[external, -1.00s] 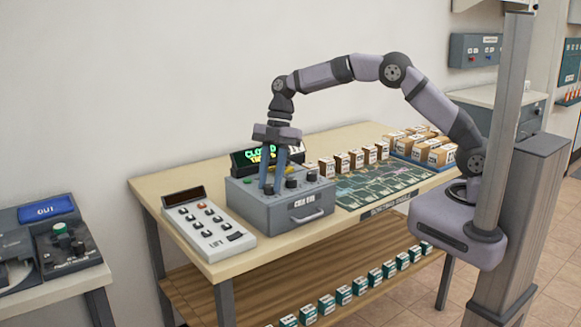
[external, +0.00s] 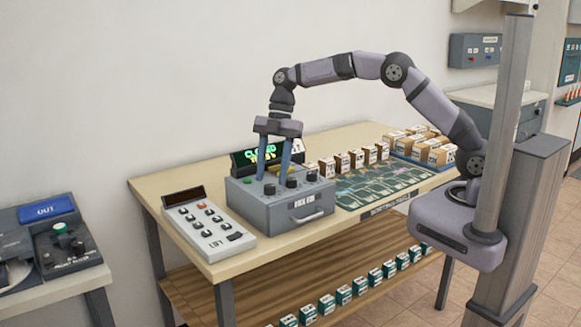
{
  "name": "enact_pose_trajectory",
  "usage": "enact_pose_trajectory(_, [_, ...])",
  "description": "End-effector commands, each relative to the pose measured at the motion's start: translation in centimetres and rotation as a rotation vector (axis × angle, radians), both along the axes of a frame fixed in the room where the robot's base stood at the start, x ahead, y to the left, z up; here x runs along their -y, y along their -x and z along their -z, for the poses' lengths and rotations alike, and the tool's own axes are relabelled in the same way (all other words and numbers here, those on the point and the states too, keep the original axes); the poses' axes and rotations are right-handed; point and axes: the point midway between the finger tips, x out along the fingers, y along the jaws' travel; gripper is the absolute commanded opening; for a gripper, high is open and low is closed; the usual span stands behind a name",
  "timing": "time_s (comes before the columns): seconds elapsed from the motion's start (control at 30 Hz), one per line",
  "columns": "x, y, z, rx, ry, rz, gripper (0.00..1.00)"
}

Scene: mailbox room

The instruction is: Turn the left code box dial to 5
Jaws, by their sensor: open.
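The grey code box (external: 257,208) stands on the table with a handle on its front and several dark dials on top. The left dial (external: 269,189) sits at the left front of the top, near my gripper's left finger. The middle dial (external: 291,182) and right dial (external: 311,176) are to its right. Their numbers are too small to read. My gripper (external: 273,172) points down over the box's left half, open, its blue fingers spread with nothing between them. I cannot tell whether a fingertip touches a dial.
A white keypad (external: 208,232) marked LIFT lies left of the box. A lit display (external: 245,158) stands behind it. Several small cartons (external: 342,162) and a dark green sorting mat (external: 375,184) are to the right. A lower shelf (external: 240,292) holds more cartons.

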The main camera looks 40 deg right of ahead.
Motion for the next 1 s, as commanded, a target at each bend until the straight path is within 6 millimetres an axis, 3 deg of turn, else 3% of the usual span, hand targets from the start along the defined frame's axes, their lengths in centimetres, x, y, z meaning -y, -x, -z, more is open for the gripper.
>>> enact_pose_trajectory(0.2, [1.1,-0.7,-2.8,0.004,-0.002,0.002,0.43])
enact_pose_trajectory(0.4, [1.6,-1.0,-4.5,0.002,-0.001,0.001,0.43])
enact_pose_trajectory(1.0, [2.2,-1.1,-4.7,-0.003,0.007,0.022,0.43])
